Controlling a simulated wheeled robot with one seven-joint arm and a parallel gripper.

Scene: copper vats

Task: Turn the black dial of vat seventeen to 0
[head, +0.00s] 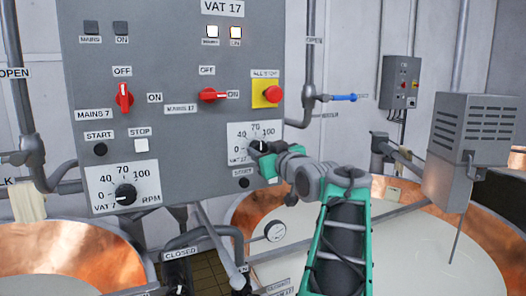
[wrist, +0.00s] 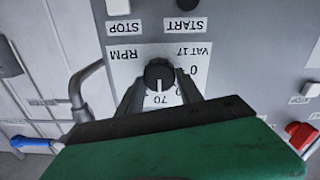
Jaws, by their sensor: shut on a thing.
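The black dial of vat seventeen (head: 262,146) sits on a white scale plate (head: 240,133) marked 0, 40, 70 and 100, on the right of the grey control panel. The dial also shows in the wrist view (wrist: 158,73), which is upside down. Its white pointer line points at about 70; the 0 lies to the right in that view. My gripper (wrist: 158,90) has one finger on each side of the dial and is shut on it. In the head view my gripper (head: 258,152) covers part of the dial and the plate's lower right.
Vat 7's black dial (head: 125,194) is at the panel's lower left. Near vat seventeen's dial are a red mains switch (head: 213,95) turned toward ON, a red all-stop button (head: 272,94) and a black start button (head: 244,183). Copper vats stand below; a pipe (head: 309,70) runs right of the panel.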

